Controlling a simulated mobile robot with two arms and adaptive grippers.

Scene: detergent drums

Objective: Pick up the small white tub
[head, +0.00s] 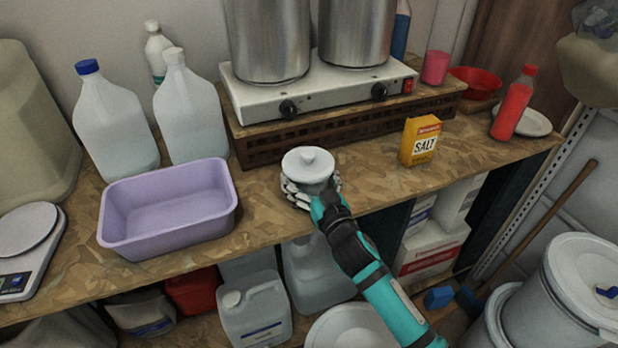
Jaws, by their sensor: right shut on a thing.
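The small white tub (308,162) has a round lid with a knob and is at the front middle of the wooden worktop, before the hot plate. My right gripper (311,188) comes from the lower right and is shut on the tub, with its fingers around the tub's lower part. The tub looks upright. Its base is hidden by the fingers, so I cannot tell whether it touches the worktop. My left gripper is not in view.
A lilac basin (168,207) stands left of the tub. A hot plate (322,85) with two steel pots is behind it. A yellow salt box (421,141) and a red bottle (513,103) stand to the right. Jugs (115,125) are at the back left.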

